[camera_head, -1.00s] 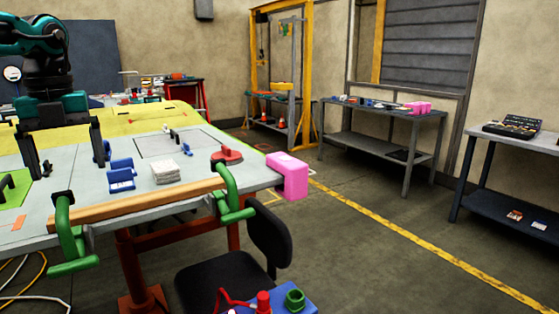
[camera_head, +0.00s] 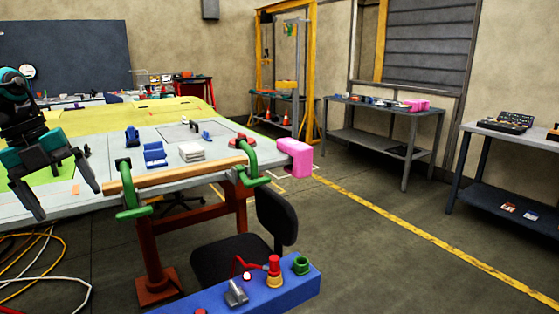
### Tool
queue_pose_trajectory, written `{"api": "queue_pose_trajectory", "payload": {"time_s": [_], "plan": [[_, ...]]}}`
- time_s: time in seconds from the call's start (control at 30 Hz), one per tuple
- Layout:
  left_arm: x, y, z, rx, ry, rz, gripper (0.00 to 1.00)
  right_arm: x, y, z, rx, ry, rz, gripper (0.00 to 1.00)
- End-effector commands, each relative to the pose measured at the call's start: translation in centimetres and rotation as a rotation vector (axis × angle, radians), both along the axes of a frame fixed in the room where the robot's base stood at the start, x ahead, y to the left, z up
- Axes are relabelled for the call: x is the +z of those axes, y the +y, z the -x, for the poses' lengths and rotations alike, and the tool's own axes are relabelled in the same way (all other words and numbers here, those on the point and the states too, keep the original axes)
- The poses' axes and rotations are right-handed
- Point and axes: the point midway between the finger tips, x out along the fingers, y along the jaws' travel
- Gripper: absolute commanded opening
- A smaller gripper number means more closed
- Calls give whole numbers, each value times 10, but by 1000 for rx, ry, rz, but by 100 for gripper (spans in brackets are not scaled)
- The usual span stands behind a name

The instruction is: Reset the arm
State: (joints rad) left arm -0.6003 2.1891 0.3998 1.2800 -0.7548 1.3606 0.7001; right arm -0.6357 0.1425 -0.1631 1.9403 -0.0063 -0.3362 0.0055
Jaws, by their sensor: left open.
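My left gripper (camera_head: 66,198) is at the left edge of the head view, above the near left part of the worktable (camera_head: 75,190). Its two dark fingers point down and stand apart, with nothing between them. The teal and black wrist of my left arm (camera_head: 22,110) comes in from the left edge. My right gripper is not in view.
A wooden bar (camera_head: 180,177) lies along the table's front edge with green clamps (camera_head: 130,192) at its ends. Blue holders (camera_head: 154,154), a white stack (camera_head: 191,152) and a pink block (camera_head: 295,158) are nearby. A chair (camera_head: 275,225) and blue bench (camera_head: 255,290) stand in front.

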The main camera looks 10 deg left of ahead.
Motion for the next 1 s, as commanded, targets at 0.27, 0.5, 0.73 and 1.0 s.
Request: {"api": "queue_pose_trajectory", "payload": {"time_s": [0.27,0.5,0.73,1.0], "plan": [[-93,21,22,162,-162,330,95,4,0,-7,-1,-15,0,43],[-169,19,45,378,-307,572,95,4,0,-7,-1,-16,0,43],[-236,1,69,646,-415,754,95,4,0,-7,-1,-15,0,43],[-308,-41,102,1016,-465,903,95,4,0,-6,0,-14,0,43]]}}
